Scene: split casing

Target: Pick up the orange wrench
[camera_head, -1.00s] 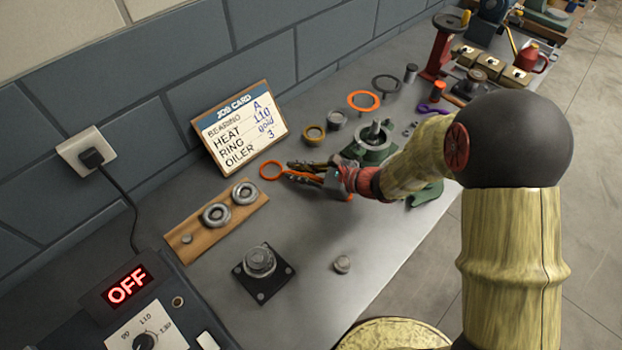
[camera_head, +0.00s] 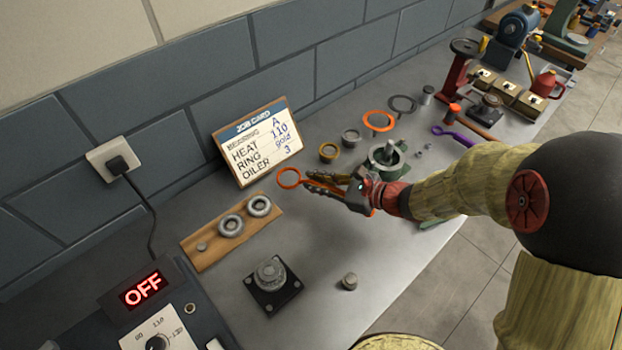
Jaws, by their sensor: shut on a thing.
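The orange wrench (camera_head: 289,178) is held in my gripper (camera_head: 318,185). Its ring end sticks out to the left past the fingertips, below the job card. Part of its shaft is hidden by the fingers, and a bit of orange shows again near the palm. My gripper is shut on it. The wrench appears a little above the grey bench, with a soft shadow on the bench below.
The job card (camera_head: 257,143) leans at the wall behind the wrench. A wooden board with bearings (camera_head: 208,252) lies to the left. The green casing (camera_head: 391,170) stands close behind my gripper. A purple wrench (camera_head: 455,135) lies farther right.

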